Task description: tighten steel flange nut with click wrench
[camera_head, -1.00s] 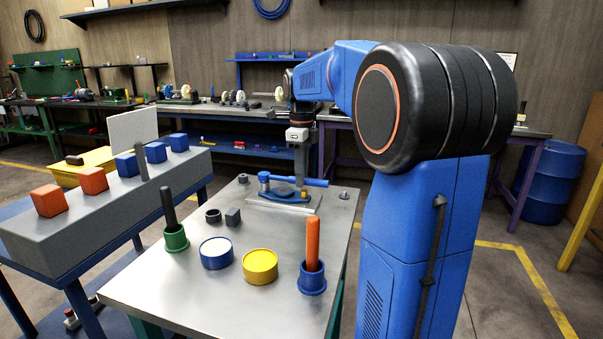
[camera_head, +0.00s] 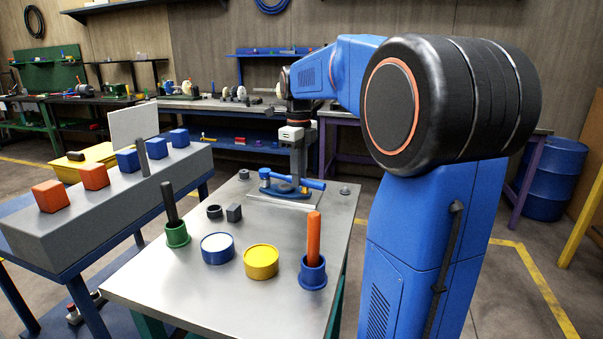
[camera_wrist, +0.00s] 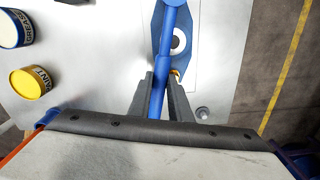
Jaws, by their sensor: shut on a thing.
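A blue bar-handled tool, which I take for the click wrench (camera_head: 313,184), lies across a blue fixture (camera_head: 285,191) on a metal plate at the far end of the table. Its round head is at the left. In the wrist view the wrench (camera_wrist: 168,42) runs down from the top edge to between my fingers. My gripper (camera_head: 299,181) is shut on the wrench handle; both fingers also flank it in the wrist view (camera_wrist: 160,88). A small grey flanged piece (camera_head: 345,190), possibly a nut, sits right of the fixture, apart from it. Whatever is under the wrench head is hidden.
A green cup (camera_head: 177,236), a white-topped can (camera_head: 217,250), a yellow can (camera_head: 261,263) and a blue cup with an orange rod (camera_head: 313,274) stand nearer. A dark ring (camera_head: 214,212) and grey block (camera_head: 234,213) lie left of the fixture.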

